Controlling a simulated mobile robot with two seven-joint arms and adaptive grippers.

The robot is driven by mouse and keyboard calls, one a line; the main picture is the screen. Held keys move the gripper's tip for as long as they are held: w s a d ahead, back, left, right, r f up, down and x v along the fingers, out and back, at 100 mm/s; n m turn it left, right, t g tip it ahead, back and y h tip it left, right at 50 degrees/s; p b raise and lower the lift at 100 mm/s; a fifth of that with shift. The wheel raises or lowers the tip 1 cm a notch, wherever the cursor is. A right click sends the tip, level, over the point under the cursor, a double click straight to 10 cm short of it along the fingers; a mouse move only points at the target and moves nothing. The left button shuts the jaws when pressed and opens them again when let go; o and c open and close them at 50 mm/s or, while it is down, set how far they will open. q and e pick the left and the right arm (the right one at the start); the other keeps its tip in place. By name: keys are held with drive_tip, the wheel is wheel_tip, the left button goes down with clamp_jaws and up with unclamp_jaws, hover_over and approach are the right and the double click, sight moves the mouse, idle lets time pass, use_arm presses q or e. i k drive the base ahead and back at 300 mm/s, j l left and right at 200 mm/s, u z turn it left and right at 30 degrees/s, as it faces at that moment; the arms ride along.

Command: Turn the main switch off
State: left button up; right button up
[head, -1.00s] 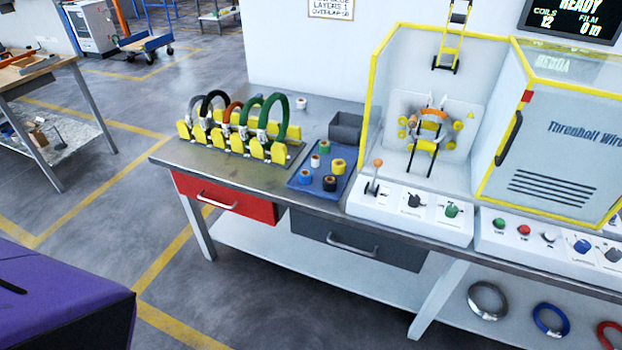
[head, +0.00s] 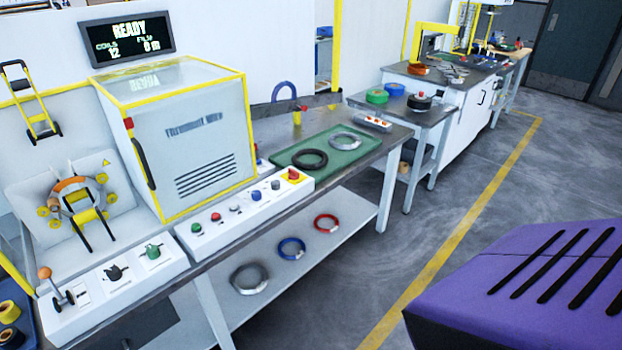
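A white control panel (head: 240,210) runs along the bench front below the wrapping machine. At its right end a red knob (head: 293,174) sits on a yellow plate; it looks like the main switch, but its label and position are too small to read. Neither of my grippers is in view.
The machine cabinet (head: 185,145) stands behind the panel. A second panel (head: 115,285) at left has an orange-tipped lever (head: 50,282) and two knobs. A green tray (head: 325,150) with coils lies right of the panel. Several coils are on the lower shelf. Floor (head: 480,230) in front is clear.

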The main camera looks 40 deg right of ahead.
sight(293, 175)
drive_tip(key=z, duration=1.1)
